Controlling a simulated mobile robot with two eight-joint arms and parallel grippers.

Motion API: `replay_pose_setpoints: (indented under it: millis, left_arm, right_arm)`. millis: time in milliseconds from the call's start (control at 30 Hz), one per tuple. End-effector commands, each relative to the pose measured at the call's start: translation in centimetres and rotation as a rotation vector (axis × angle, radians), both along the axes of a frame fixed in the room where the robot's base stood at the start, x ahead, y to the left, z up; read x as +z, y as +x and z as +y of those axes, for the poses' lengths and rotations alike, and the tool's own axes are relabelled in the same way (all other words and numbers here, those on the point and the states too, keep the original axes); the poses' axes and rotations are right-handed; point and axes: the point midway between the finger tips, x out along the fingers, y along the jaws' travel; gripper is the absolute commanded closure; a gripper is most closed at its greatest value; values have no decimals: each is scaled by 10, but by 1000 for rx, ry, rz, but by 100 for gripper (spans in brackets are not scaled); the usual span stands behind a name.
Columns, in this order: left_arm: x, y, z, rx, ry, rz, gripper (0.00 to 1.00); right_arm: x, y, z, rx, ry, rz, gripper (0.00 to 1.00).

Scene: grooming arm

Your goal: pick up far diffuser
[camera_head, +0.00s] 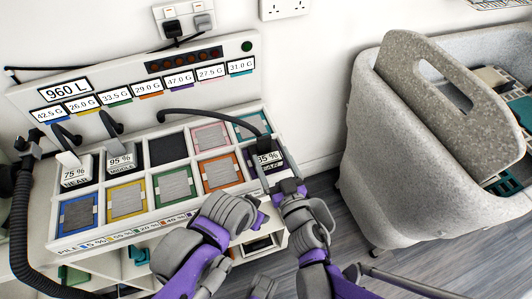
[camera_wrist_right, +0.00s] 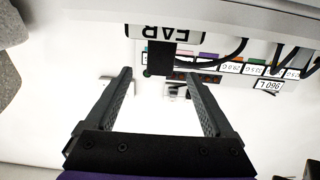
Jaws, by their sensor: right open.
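The far diffuser (camera_head: 268,158) is a dark piece with a white label, at the right end of the pale station. A black curved hose or arm leads to it. In the right wrist view its label, reading FAR upside down (camera_wrist_right: 180,33), sits above and beyond the fingertips. My right gripper (camera_head: 277,180) is just below and beside the diffuser in the head view. In the right wrist view the gripper (camera_wrist_right: 159,75) is open, with nothing between its fingers. My left arm lies to the left of it, its gripper (camera_head: 262,212) small and partly hidden.
The NEAR piece (camera_head: 75,172) and MIDDLE piece (camera_head: 121,158) stand at the left of the station. Coloured square pads (camera_head: 174,186) fill the panel between.

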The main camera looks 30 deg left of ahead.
Motion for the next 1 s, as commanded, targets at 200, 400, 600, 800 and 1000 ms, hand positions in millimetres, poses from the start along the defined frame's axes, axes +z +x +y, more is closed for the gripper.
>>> replay_pose_setpoints:
  millis: [200, 400, 600, 800, 1000]
  left_arm:
    - [4, 0, 0, 0, 0, -1, 50]
    - [11, 1, 0, 0, 0, -3, 50]
    - [12, 1, 0, 0, 0, -4, 50]
    - [12, 1, 0, 0, 0, -4, 50]
    - [12, 1, 0, 0, 0, -4, 50]
  right_arm:
    - [2, 11, 14, 0, 1, 1, 12]
    - [5, 29, 38, 0, 0, 0, 12]
    - [4, 38, 48, -1, 1, 1, 12]
    - [4, 38, 47, -1, 1, 1, 16]
    - [4, 38, 47, -1, 1, 1, 52]
